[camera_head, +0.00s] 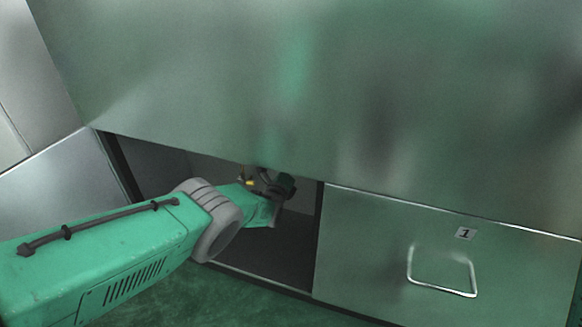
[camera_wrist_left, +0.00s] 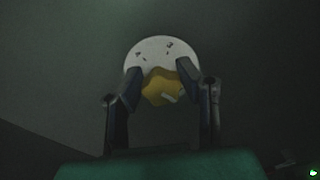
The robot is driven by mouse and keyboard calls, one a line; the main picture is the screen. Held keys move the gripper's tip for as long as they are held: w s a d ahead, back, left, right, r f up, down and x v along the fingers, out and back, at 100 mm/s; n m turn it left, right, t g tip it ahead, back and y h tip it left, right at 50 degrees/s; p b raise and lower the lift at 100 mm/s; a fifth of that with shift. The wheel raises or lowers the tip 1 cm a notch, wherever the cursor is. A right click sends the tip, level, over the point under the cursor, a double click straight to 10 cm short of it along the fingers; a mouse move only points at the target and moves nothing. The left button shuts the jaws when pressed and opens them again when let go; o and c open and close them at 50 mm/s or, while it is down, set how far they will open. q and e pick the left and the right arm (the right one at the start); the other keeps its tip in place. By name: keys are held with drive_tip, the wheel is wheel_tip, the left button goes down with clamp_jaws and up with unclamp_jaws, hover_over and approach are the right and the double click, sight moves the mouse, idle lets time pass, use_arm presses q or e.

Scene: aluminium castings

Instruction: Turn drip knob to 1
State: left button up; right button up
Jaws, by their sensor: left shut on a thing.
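The drip knob (camera_wrist_left: 162,86) is yellow and lobed, in front of a round white dial plate (camera_wrist_left: 158,50) with small dark marks in the left wrist view. My left gripper (camera_wrist_left: 160,80) has a finger on each side of the knob and is shut on it. The marks are too small to read, so I cannot tell the setting. In the head view my left gripper (camera_head: 262,188) is inside a dark opening below a large metal panel. A small yellow spot shows there beside the gripper; most of the knob and the dial are hidden. My right gripper is not in view.
The large metal panel (camera_head: 330,90) overhangs the opening (camera_head: 300,235). Right of the opening is a metal front (camera_head: 365,240) with a wire handle (camera_head: 442,290) and a label "1" (camera_head: 465,233). The opening's side edges are close to my left arm.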

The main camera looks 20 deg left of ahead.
use_arm(q)
drive_tip(key=shift+s+d+f+m, duration=0.35)
drive_tip(key=shift+f+m, duration=0.15)
drive_tip(key=shift+m, duration=0.1)
drive_tip(key=o, duration=1.2)
drive_tip(key=shift+c, duration=0.2)
drive_tip(key=shift+w+a+r, duration=0.1)
drive_tip(key=shift+w+r, duration=0.1)
drive_tip(key=shift+r, duration=0.05)
drive_tip(key=s, duration=1.2)
drive_tip(key=shift+a+f, duration=0.1)
drive_tip(key=shift+a, duration=0.05)
